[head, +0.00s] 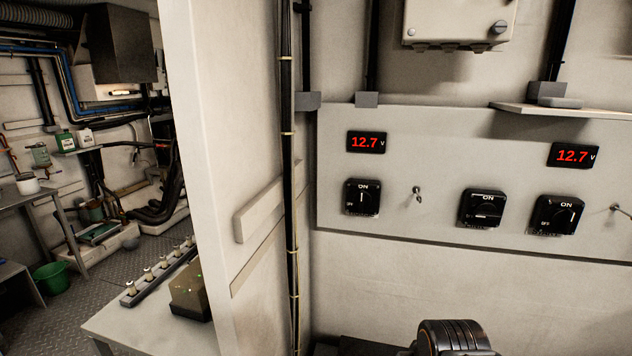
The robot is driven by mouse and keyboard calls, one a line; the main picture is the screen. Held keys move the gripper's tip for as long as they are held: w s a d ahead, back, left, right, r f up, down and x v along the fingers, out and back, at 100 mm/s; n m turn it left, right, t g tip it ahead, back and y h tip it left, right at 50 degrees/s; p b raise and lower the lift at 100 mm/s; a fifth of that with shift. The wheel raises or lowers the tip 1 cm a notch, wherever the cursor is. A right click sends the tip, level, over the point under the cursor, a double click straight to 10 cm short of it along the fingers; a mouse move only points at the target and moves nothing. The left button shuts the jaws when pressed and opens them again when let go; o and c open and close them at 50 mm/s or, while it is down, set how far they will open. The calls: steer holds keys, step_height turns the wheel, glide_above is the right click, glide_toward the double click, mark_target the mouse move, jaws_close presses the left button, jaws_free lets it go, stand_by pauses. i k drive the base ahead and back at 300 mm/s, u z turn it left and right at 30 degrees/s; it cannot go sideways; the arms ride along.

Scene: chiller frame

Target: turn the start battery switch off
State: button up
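Three black rotary battery switches sit on a pale wall panel (420,236). The left switch (362,197) has "ON" at its top and an upright white mark on its knob. The middle switch (481,208) has "ON" at its upper right and its knob appears to lie crosswise. The right switch (556,215) shows "ON" at the top, "OFF" at the left and a white mark right of centre. No readable label tells which one is the start battery switch. My gripper is not in view.
Red 12.7 V displays hang above the left switch (367,142) and right switch (574,155). A small key (417,195) sticks out between the left and middle switches. A shelf (565,111) juts out above. A wall edge (205,180) and vertical black cables (289,190) stand left of the panel.

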mark_target(562, 219)
steer(key=k, duration=0.45)
steer(key=z, duration=1.6)
steer(key=i, duration=0.45)
steer(key=u, duration=0.65)
